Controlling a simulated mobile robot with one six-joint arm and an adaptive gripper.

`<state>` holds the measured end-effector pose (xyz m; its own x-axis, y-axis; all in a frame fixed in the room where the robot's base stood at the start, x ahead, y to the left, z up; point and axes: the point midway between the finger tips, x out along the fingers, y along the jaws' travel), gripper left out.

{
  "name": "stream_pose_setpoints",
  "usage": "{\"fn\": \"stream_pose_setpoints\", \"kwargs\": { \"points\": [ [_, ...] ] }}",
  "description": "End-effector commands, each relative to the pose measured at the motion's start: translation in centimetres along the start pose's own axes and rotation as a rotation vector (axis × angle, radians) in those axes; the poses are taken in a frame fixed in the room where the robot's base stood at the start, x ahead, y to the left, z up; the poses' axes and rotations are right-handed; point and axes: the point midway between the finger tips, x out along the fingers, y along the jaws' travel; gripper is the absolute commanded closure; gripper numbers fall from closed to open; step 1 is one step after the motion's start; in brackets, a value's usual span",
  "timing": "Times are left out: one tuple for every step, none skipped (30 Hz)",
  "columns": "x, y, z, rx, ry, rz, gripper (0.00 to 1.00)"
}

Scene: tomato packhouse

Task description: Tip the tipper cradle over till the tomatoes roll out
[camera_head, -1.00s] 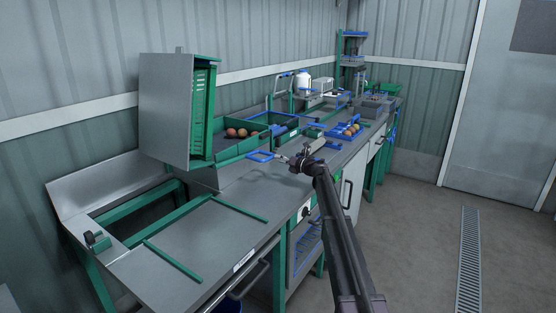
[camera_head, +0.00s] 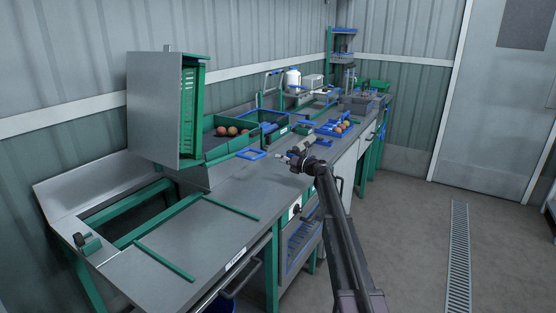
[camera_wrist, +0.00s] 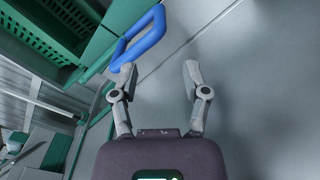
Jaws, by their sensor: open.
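The tipper cradle (camera_head: 150,105) is a grey steel box on the left bench, tipped up on its side. A green slatted crate (camera_head: 192,110) stands on edge in it, open side to the right. Several red-orange tomatoes (camera_head: 231,131) lie in the green tray (camera_head: 229,147) beside it. A blue loop handle (camera_head: 250,154) sticks out in front of the tray. My gripper (camera_head: 285,157) is open and empty, just right of the handle, over the steel worktop. In the wrist view, my gripper (camera_wrist: 160,72) has its fingers apart. The blue handle (camera_wrist: 148,40) lies just beyond the left finger, not between them.
A blue tray (camera_head: 337,131) with tomatoes stands further back on the bench. Green rails (camera_head: 165,262) edge the front left worktop. The floor at right is clear.

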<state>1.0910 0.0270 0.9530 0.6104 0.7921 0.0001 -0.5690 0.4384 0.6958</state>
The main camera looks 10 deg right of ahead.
Motion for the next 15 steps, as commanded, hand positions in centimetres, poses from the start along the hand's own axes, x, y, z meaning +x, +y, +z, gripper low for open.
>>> {"fn": "stream_pose_setpoints", "kwargs": {
  "points": [
    [-0.3,0.0,0.0,0.000,0.000,0.000,0.40],
    [-0.5,0.0,0.0,0.000,0.000,0.000,0.40],
    [-0.7,0.0,0.0,0.000,0.000,0.000,0.40],
    [-0.8,0.0,0.0,0.000,0.000,0.000,0.40],
    [-0.9,0.0,0.0,0.000,0.000,0.000,0.40],
    [-1.1,0.0,0.0,0.000,-0.001,0.000,0.40],
    [-1.3,0.0,0.0,0.000,-0.001,0.000,0.40],
    [-1.4,0.0,0.0,0.000,-0.001,0.000,0.40],
    [-1.6,0.0,0.0,0.000,-0.001,0.000,0.40],
    [-1.7,0.1,-0.1,0.000,0.000,0.000,0.40],
    [-1.9,0.1,-0.1,0.000,0.000,0.000,0.40],
    [-2.1,0.1,-0.1,0.000,0.000,0.000,0.40],
    [-2.2,0.1,-0.1,0.000,0.000,0.000,0.40],
    [-2.4,0.1,-0.1,0.000,0.000,0.000,0.40],
    [-2.6,0.1,-0.1,0.000,0.000,0.000,0.40]
  ]
}}
